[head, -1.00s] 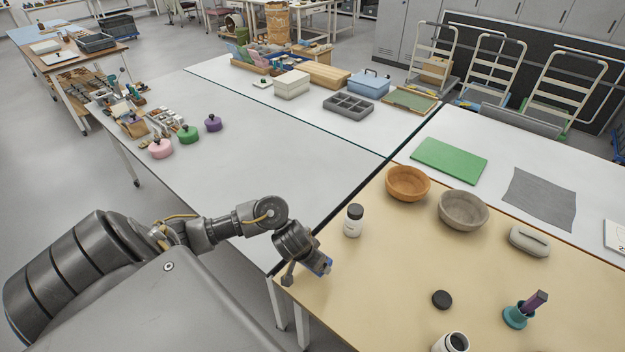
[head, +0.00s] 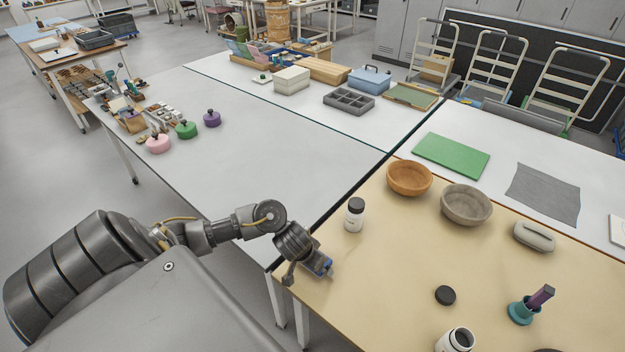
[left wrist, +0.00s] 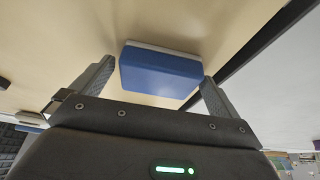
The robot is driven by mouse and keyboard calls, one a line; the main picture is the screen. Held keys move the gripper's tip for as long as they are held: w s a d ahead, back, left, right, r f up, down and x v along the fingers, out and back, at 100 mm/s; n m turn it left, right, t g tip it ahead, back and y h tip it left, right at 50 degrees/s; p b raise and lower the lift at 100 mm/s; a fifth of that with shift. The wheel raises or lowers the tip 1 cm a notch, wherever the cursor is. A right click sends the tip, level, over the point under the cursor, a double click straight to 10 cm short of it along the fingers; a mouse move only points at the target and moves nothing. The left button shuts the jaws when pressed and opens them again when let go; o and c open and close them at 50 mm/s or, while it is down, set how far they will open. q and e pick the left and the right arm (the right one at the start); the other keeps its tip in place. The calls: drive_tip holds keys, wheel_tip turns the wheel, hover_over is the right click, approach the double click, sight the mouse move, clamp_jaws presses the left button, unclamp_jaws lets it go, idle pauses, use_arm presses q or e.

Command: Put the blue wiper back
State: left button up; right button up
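The blue wiper (left wrist: 160,74) is a blue block with a pale strip along its far edge. In the left wrist view it sits between the two fingers of my left gripper (left wrist: 158,82), which lie close along its two ends. The gripper looks shut on it. In the head view my left gripper (head: 322,268) is low over the near left corner of the tan table (head: 400,290), with a bit of blue wiper showing at the fingertips. Whether the wiper touches the tabletop is unclear. My right gripper is not in view.
A dark-capped white bottle (head: 355,215) stands behind the gripper. Farther right are a wooden bowl (head: 409,179), a grey bowl (head: 466,205), a grey case (head: 534,236), a black lid (head: 445,295) and a teal holder (head: 523,310). Tabletop between gripper and lid is clear.

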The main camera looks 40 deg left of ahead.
use_arm(q)
drive_tip(key=p+v, duration=0.8)
drive_tip(key=v, duration=0.4)
drive_tip(key=shift+r, duration=0.25)
drive_tip(key=shift+d, duration=0.15)
